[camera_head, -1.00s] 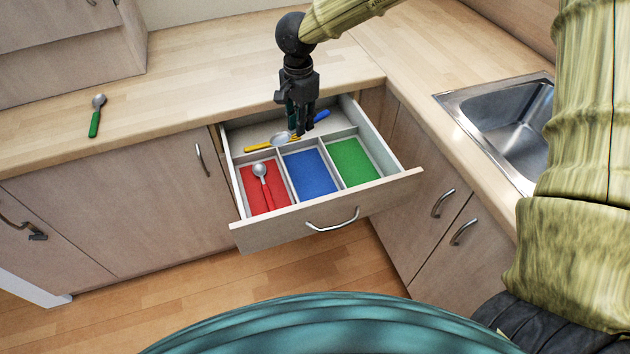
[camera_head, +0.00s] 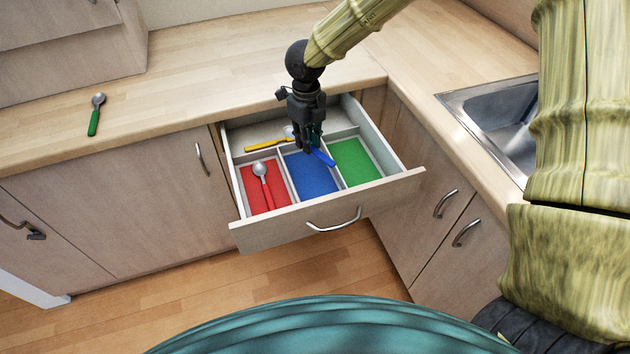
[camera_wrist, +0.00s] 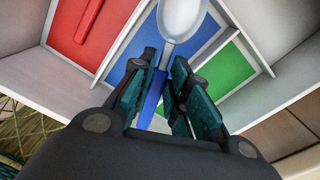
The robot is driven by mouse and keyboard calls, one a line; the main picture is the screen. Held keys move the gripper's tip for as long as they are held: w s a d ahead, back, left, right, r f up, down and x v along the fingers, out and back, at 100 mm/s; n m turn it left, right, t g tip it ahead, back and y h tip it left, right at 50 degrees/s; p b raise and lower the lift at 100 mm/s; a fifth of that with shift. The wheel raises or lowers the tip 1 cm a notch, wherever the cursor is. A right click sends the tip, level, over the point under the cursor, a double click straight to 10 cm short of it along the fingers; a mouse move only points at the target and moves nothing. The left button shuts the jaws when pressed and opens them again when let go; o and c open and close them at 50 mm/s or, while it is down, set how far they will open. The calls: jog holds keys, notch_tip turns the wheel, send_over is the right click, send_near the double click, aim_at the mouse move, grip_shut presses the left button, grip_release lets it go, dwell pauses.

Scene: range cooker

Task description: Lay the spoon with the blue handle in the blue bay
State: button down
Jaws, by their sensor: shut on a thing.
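The blue-handled spoon is in my gripper (camera_head: 307,148). In the head view its blue handle (camera_head: 324,157) points down and right, near the divider between the blue and green bays. A silver bowl (camera_head: 289,131), apparently its own, shows up and left of my fingers. In the wrist view my gripper (camera_wrist: 167,100) is shut on the blue handle (camera_wrist: 153,98), with the silver bowl (camera_wrist: 183,17) beyond the fingers. The blue bay (camera_head: 311,180) is the middle front compartment, with no other thing visible in it. The spoon appears held above the bay; its exact height cannot be told.
A red spoon (camera_head: 265,190) lies in the red bay (camera_head: 248,190). The green bay (camera_head: 356,162) looks empty. A yellow-handled utensil (camera_head: 264,145) lies in the rear compartment, partly hidden. A green spoon (camera_head: 94,118) lies on the counter. The sink (camera_head: 495,125) is at right.

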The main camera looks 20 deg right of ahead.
aim_at(311, 175)
jog(key=m, duration=0.1)
jog(key=f+m, duration=0.1)
jog(key=m, duration=0.2)
jog(key=shift+d+f, duration=0.2)
jog(key=shift+d, duration=0.15)
jog(key=shift+m, duration=0.3)
jog(key=shift+f+p, duration=0.55)
jog(key=shift+f, duration=4.45)
jog(key=c, duration=1.4)
grip_release()
jog(key=shift+f, duration=0.1)
jog(key=shift+o, duration=0.2)
notch_tip(311, 175, up, 12)
jog(key=shift+r+b, duration=0.15)
jog(key=shift+b, duration=0.4)
